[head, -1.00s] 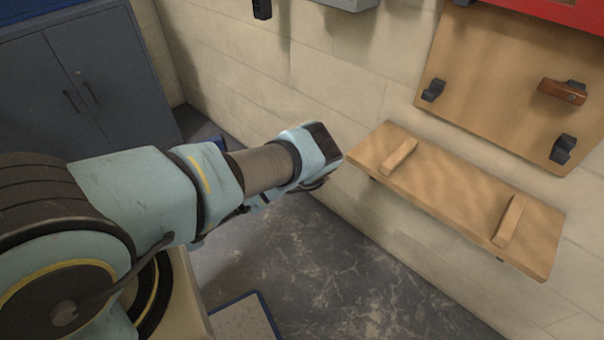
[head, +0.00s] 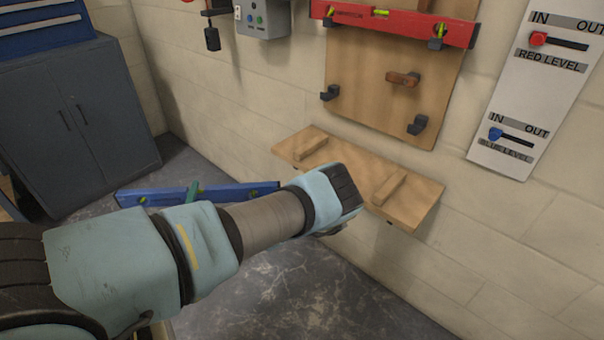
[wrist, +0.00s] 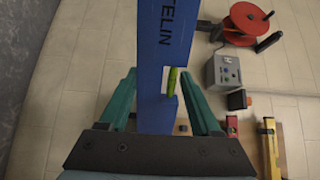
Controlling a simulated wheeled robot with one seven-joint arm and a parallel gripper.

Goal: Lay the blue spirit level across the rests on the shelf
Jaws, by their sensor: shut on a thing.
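The blue spirit level (head: 150,196) is held in the air, long side roughly level, and shows behind my arm in the head view. In the wrist view the blue level (wrist: 165,40) runs up between the two teal fingers of my gripper (wrist: 158,85), which is shut on it. In the head view only a green finger (head: 194,190) of the gripper shows; my arm hides the rest. The wooden shelf (head: 348,156) is on the wall beyond my arm, right of the level. Its left rest (head: 309,146) and right rest (head: 388,188) are bare.
A wooden board (head: 375,75) with black hooks hangs above the shelf, with a red level (head: 400,25) across its top. A white sign panel (head: 535,90) with IN/OUT switches is at the right. A grey cabinet (head: 75,125) stands at the left. Floor below is clear.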

